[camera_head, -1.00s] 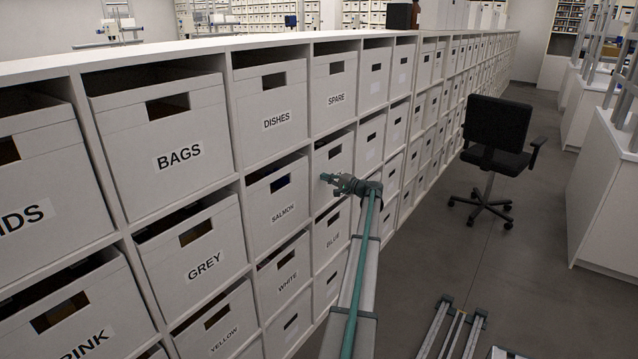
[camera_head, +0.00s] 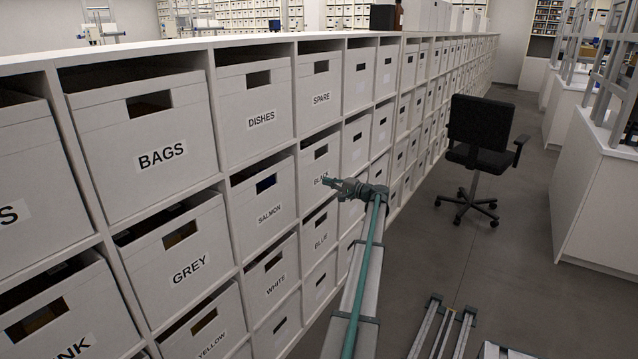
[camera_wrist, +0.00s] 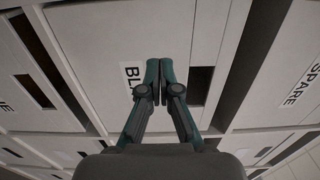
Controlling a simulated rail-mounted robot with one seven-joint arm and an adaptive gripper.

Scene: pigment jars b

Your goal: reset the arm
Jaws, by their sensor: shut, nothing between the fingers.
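My gripper (camera_head: 328,182) is at the end of my outstretched arm, in front of the shelf wall, and points left towards the boxes. In the wrist view my gripper (camera_wrist: 153,75) has its two teal fingers together and nothing between them. Behind the fingers in that view is a white box (camera_wrist: 100,45) with a partly covered label starting "BL" and a dark handle slot. I cannot tell whether the fingertips touch it.
A long white shelf unit holds labelled boxes, among them BAGS (camera_head: 150,140), DISHES (camera_head: 252,105), SALMON (camera_head: 262,200), GREY (camera_head: 182,255) and WHITE (camera_head: 272,275). A black office chair (camera_head: 480,135) stands right of my arm. White benches (camera_head: 605,190) line the right side.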

